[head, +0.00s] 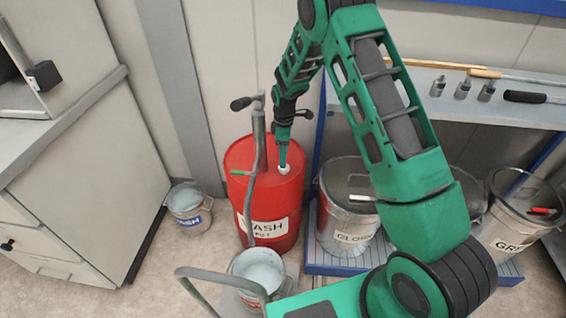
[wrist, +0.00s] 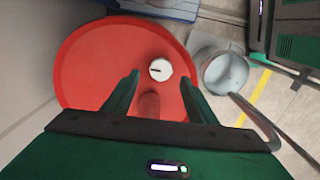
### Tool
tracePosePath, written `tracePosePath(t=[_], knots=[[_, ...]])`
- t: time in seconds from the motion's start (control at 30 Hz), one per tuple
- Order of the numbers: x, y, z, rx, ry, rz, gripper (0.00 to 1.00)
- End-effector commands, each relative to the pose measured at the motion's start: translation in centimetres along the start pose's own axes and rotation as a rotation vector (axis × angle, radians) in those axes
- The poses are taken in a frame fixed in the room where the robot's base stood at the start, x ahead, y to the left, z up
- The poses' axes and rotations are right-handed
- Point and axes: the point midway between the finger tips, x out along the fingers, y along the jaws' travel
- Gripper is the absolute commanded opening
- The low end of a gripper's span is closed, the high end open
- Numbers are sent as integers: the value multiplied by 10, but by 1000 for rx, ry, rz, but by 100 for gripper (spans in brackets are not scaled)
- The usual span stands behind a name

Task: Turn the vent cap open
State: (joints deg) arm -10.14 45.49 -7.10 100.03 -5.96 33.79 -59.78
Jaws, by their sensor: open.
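The vent cap is a small round white cap (head: 284,169) on top of the red drum (head: 265,210) labelled WASH. In the wrist view the cap (wrist: 160,69) shows a dark slot or mark on its face. My gripper (head: 285,160) reaches down over the drum top, with its tip close to the cap. In the wrist view its two green fingers (wrist: 163,95) stand apart with nothing between them, and the cap appears just beyond the tips, between their lines. I cannot tell whether the fingers touch the drum top.
A hand pump (head: 257,130) with a grey hose rises from the drum beside my gripper. A pail (head: 258,272) stands in front, and another pail (head: 188,205) at left. A GLOSS bucket (head: 340,225) stands right of the drum. A shelf (head: 420,100) holds tools behind.

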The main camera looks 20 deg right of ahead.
Motion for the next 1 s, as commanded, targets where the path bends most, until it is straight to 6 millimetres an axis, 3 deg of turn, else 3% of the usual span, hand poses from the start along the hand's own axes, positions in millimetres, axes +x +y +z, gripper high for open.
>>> tracePosePath(t=[0.2, 0.4, 1.0], knots=[[-39, 1, -1, 0, 1, 2, 52], [-56, 1, 0, 0, 0, 1, 52], [-58, 1, 0, 0, -1, 0, 52]])
